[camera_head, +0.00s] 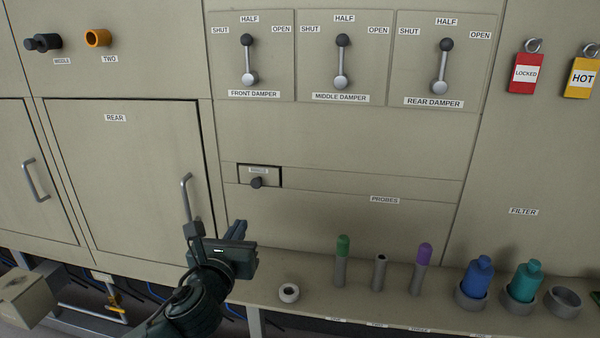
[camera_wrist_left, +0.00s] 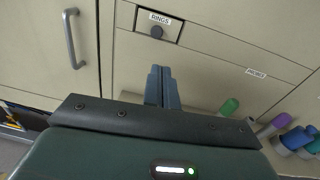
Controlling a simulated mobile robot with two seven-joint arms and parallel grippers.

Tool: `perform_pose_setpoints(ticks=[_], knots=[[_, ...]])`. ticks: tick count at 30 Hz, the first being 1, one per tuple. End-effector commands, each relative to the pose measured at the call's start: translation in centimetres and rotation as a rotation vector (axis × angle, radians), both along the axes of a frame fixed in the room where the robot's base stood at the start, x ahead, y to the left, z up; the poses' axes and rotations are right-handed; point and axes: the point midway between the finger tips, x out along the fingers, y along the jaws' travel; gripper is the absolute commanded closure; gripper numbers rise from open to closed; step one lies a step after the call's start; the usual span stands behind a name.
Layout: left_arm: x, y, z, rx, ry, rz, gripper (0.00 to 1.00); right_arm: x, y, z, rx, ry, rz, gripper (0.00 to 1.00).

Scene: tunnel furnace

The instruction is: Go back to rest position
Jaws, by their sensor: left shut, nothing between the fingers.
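My left gripper (camera_head: 239,229) is in the lower middle of the head view, in front of the panel by the right edge of the REAR door (camera_head: 120,180). It is shut and empty. In the left wrist view its two fingers (camera_wrist_left: 160,86) lie together, pointing toward the panel below the small RINGS drawer (camera_wrist_left: 157,30). In the head view that drawer (camera_head: 259,176) is up and to the right of the gripper and looks closed. The gripper overlaps the lower end of the REAR door handle (camera_head: 186,197); I cannot tell whether they touch. My right gripper is not in view.
Three damper levers (camera_head: 342,62) are above. A box (camera_head: 27,297) is lower left.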

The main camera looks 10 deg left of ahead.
Motion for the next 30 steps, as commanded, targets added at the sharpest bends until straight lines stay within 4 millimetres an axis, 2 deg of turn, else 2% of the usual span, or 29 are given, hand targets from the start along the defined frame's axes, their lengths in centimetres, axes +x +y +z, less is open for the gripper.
perform_pose_setpoints(ticks=[2, 5, 8, 12, 15, 18, 21, 24, 27, 30], knots=[[-0.7, -0.7, -2.1, -0.123, 0.049, -0.015, 1.00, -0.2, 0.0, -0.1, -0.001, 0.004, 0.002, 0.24], [-2.4, -2.0, -6.4, -0.424, 0.154, -0.027, 1.00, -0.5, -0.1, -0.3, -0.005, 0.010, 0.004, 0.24], [-5.4, -3.5, -11.5, -0.841, 0.292, 0.007, 1.00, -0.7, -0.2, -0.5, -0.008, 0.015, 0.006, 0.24], [-10.4, -5.1, -17.7, -1.453, 0.455, 0.155, 1.00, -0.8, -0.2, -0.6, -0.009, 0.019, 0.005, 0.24], [-14.3, -5.8, -21.3, -1.883, 0.527, 0.328, 1.00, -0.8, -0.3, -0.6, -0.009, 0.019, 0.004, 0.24], [-18.2, -5.9, -24.2, -2.263, 0.541, 0.532, 1.00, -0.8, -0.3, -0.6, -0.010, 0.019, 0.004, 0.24], [-21.3, -5.7, -26.1, -2.555, 0.506, 0.719, 1.00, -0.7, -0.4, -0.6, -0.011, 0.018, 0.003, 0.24], [-23.5, -5.4, -27.2, -2.747, 0.455, 0.855, 1.00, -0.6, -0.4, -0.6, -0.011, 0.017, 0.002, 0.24], [-24.6, -5.3, -27.7, -2.844, 0.419, 0.926, 1.00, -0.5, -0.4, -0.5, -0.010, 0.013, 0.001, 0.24], [-24.8, -5.2, -27.8, -2.863, 0.410, 0.939, 1.00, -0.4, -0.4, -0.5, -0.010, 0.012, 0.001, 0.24]])
